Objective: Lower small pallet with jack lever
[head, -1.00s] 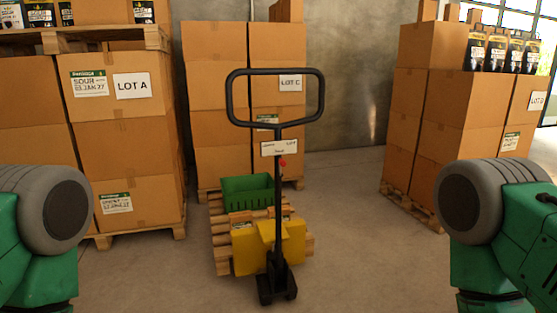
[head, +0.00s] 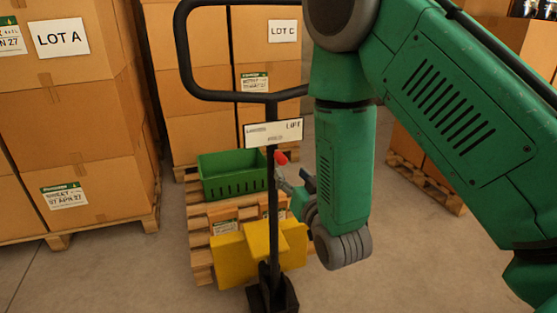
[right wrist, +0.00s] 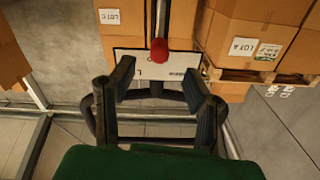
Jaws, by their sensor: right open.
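The pallet jack has a black loop handle (head: 184,55), a yellow body (head: 230,262) and a white label (head: 272,133) with "LIFT" at its right end. The red-tipped jack lever (head: 281,157) is on the post just below the label. The small wooden pallet (head: 199,240) sits on the jack. My right gripper (head: 297,183) is beside the post, just right of and below the red tip. In the right wrist view, its open fingers (right wrist: 160,90) frame the label, with the red knob (right wrist: 159,50) centred just beyond them. Nothing is between the fingers. My left gripper is out of view.
A green crate (head: 222,176) stands on the small pallet. Stacked boxes marked LOT A (head: 75,120) stand at left, and LOT C boxes (head: 200,120) stand behind the jack. Another loaded pallet (head: 425,180) is at right. Floor (head: 120,280) is clear at front left.

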